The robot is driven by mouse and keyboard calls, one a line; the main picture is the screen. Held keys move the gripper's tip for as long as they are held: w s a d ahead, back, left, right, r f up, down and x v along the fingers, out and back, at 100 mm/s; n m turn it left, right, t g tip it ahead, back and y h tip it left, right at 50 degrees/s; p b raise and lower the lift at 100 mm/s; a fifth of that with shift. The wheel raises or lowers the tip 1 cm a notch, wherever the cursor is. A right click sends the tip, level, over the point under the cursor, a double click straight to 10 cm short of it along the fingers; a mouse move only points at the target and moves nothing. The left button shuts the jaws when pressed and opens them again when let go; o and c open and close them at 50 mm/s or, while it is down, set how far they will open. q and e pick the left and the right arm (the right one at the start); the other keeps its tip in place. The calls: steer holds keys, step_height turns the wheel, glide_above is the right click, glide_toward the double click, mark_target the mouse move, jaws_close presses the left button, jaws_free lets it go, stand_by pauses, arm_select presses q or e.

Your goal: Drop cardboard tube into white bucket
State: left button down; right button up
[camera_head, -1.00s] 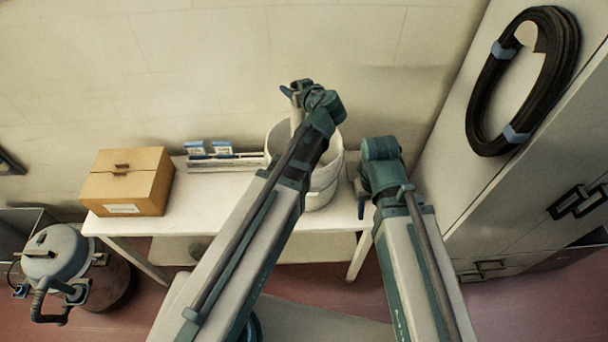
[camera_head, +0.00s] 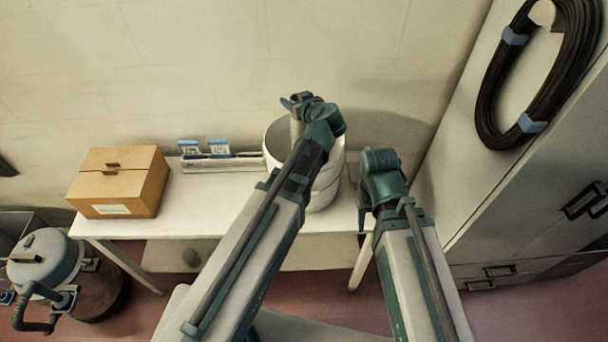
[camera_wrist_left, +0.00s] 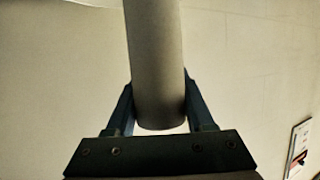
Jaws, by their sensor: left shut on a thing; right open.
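The cardboard tube (camera_wrist_left: 155,60) is a plain grey-beige cylinder between the two fingers of my left gripper (camera_wrist_left: 158,105) in the left wrist view. In the head view my left gripper (camera_head: 291,104) is at the bucket's far side, shut on the tube (camera_head: 297,130), which hangs down at the bucket's mouth. The tube's lower end is hidden by my left arm. The white bucket (camera_head: 325,195) stands on the table, partly covered by that arm. My right gripper (camera_head: 362,218) is open and empty, low at the table's front edge, right of the bucket; its fingers are mostly hidden.
The white table (camera_head: 215,215) stands against the wall. A cardboard box (camera_head: 118,182) is at its left end, and a rack with blue-white packets (camera_head: 205,150) stands at the back. A cabinet (camera_head: 520,190) with a hanging black hose coil (camera_head: 495,95) is close on the right. A vacuum-like canister (camera_head: 45,260) is on the floor.

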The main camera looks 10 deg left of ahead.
arm_select(q)
steer(key=shift+f, duration=0.45)
arm_select(e)
steer(key=shift+f, duration=0.45)
arm_select(q)
steer(key=shift+c, duration=1)
jaws_free()
